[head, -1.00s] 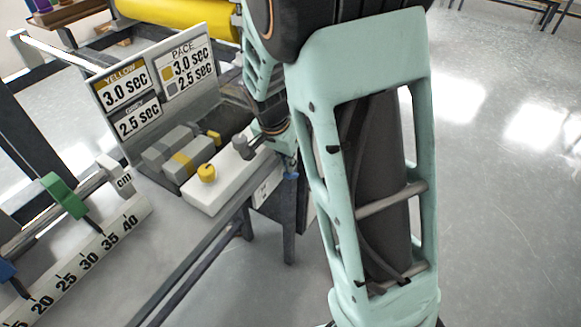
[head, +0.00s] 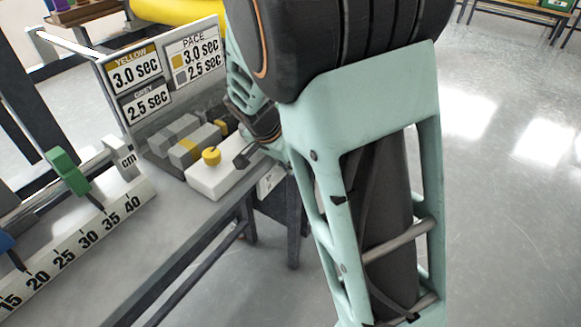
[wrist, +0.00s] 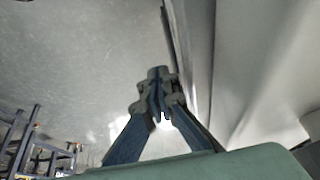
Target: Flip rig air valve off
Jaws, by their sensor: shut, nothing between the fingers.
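My gripper (head: 242,161) is shut and empty, just right of the yellow knob in the head view. In the wrist view its fingertips (wrist: 158,74) meet with nothing between them. A white block (head: 208,184) with a round yellow knob (head: 211,156) on top sits at the bench's right end. My gripper is at the block's right side; I cannot tell whether it touches. No part is clearly recognisable as the air valve. My arm covers much of the bench's right end in the head view.
The bench (head: 125,235) carries a centimetre ruler (head: 95,235), a green clamp (head: 67,170) and grey blocks (head: 185,150). A sign board (head: 150,85) stands behind them. In the wrist view, a pale surface (wrist: 260,70) runs along the right. Open floor (head: 490,220) lies right.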

